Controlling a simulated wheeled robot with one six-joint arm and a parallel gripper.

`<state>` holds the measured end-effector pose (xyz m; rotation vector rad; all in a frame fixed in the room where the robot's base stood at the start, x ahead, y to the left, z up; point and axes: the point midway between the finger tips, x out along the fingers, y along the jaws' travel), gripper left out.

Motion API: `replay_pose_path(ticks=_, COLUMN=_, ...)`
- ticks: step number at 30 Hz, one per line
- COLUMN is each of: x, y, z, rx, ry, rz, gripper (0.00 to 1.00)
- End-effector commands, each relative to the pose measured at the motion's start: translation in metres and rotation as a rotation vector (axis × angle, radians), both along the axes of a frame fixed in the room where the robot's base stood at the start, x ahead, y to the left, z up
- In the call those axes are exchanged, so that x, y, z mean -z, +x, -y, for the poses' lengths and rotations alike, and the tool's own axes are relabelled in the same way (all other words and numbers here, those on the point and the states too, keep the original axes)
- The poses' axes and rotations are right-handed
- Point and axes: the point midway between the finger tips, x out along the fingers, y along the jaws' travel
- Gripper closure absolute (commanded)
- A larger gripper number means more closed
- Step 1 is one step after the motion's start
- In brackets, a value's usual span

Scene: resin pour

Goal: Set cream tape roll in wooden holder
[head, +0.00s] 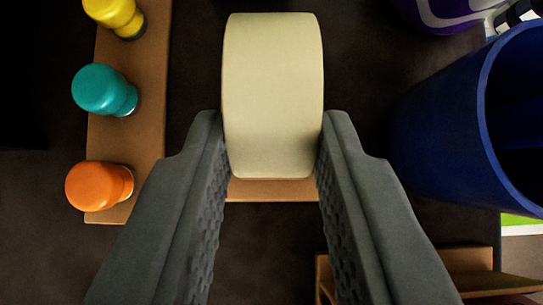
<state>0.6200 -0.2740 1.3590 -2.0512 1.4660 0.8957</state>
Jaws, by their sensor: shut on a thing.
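The cream tape roll (273,95) is in the upper middle of the head view, its broad curved face towards me. My gripper (272,130) is shut on it, with one dark grey finger against each side near its lower part. A flat wooden piece (272,190) shows just below the roll's lower edge. The roll hides most of it, and I cannot tell whether they touch. Another wooden piece with raised edges (465,262) is at the lower right, cut off by the frame and my right finger. I cannot tell which is the wooden holder.
A wooden strip (145,100) at the left bears yellow (115,14), teal (104,90) and orange (98,187) rounded pieces. A large blue open container (440,130) stands close on the right. A purple object (445,12) is at the top right. Dark surface shows between them.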

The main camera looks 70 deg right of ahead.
Motion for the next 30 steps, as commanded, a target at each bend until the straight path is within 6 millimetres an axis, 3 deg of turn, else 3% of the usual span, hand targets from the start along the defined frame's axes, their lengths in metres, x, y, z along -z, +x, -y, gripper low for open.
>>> replay_pose_path(ticks=10, x=0.0014, y=-0.0001, z=0.0, rx=0.0, ry=0.0, rz=0.0, gripper=0.97)
replay_pose_path(ticks=11, x=0.0014, y=-0.0001, z=0.0, rx=0.0, ry=0.0, rz=0.0, gripper=0.71)
replay_pose_path(ticks=14, x=0.0014, y=0.0, z=0.0, rx=0.0, ry=0.0, rz=0.0, gripper=0.51)
replay_pose_path(ticks=20, x=0.0015, y=0.0, z=0.0, rx=0.0, ry=0.0, rz=0.0, gripper=0.5)
replay_pose_path(ticks=24, x=0.0015, y=0.0, z=0.0, rx=0.0, ry=0.0, rz=0.0, gripper=0.28)
replay_pose_path(ticks=30, x=0.0016, y=0.0, z=-0.0001, rx=0.0, ry=0.0, rz=0.0, gripper=0.28)
